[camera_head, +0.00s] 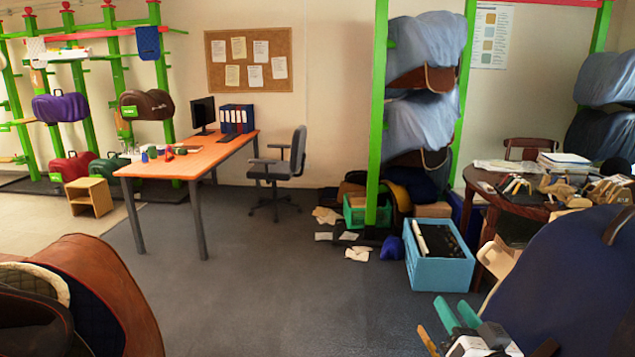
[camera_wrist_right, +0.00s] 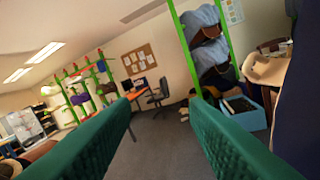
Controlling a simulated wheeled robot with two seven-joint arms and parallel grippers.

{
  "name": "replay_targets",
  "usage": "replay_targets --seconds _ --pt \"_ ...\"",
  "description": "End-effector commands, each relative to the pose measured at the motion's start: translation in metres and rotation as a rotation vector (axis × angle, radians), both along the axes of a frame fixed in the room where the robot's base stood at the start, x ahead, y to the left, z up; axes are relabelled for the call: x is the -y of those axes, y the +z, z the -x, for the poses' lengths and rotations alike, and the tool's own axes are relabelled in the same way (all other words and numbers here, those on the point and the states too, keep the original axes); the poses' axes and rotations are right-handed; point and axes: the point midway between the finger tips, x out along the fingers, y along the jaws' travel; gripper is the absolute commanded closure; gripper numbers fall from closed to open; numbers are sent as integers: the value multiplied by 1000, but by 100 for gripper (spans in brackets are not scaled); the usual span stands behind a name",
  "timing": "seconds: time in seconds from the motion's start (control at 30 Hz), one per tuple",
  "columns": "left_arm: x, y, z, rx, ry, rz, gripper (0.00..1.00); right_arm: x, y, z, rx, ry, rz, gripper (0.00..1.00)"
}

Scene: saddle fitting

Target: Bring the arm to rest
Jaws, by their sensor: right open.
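The gripper is open and empty, above the floor. A large dark blue saddle-like shape (camera_head: 565,280) is close to the right of it in the head view. My left gripper is not in view.
A brown saddle (camera_head: 100,275) fills the lower left. A blue crate (camera_head: 440,262) and a round table (camera_head: 478,186) with items stand at the right. An orange desk (camera_head: 188,163) and a chair (camera_head: 278,172) are farther back. The grey floor (camera_head: 290,290) between is clear.

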Motion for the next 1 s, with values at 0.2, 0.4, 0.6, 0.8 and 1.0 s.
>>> replay_targets --seconds 0.2,0.4,0.6,0.8,1.0 --pt "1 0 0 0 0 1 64 -33 -139 88 -523 101 246 59" --pt "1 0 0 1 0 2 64 -38 -205 173 -864 162 389 59" --pt "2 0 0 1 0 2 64 -36 -236 244 -1107 202 479 59" --pt "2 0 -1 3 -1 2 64 -33 -265 282 -1259 225 531 59" --pt "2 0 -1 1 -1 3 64 -36 -318 271 -1277 234 530 59"
